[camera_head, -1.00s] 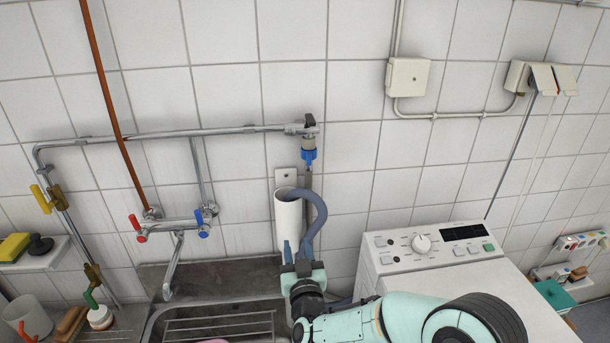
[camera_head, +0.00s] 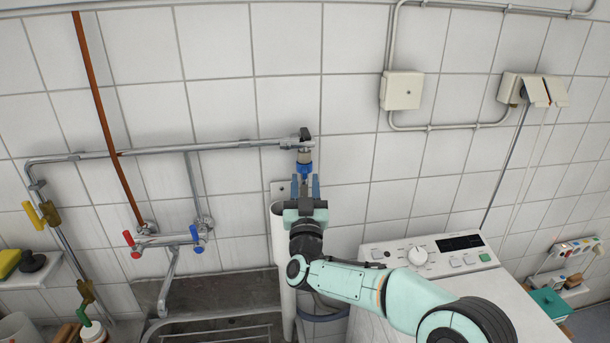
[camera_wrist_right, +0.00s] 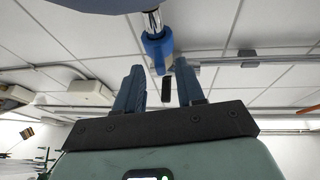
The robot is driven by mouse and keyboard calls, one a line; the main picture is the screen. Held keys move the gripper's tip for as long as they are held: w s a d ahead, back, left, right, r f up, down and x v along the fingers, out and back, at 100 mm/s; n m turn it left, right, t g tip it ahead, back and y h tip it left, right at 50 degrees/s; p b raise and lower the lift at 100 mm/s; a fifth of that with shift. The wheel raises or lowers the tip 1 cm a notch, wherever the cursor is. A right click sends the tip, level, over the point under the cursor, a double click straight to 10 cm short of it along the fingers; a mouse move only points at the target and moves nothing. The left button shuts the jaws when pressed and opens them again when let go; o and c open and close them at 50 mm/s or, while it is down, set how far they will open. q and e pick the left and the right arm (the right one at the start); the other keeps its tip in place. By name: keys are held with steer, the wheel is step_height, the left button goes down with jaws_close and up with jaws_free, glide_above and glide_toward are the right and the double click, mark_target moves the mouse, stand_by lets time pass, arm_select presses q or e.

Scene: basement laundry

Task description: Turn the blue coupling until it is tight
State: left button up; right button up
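The blue coupling (camera_head: 304,168) hangs below the metal tap (camera_head: 304,143) at the right end of the wall pipe. It also shows in the right wrist view (camera_wrist_right: 158,50), ahead of the fingers. My right gripper (camera_head: 305,186) is just below the coupling, pointing up, its two blue fingers apart on either side of the line below it. In the right wrist view the open fingers (camera_wrist_right: 160,88) have a gap between them and do not touch the coupling. How tight the coupling is cannot be seen. My left gripper is not in view.
A white cylindrical holder (camera_head: 277,230) on the wall is partly behind my right gripper. The washing machine (camera_head: 430,252) stands at the right, and the sink (camera_head: 215,290) lies below. A red-and-blue mixer tap (camera_head: 165,239) is at the left.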

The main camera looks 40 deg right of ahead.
steer(key=shift+x, duration=1)
jaws_close()
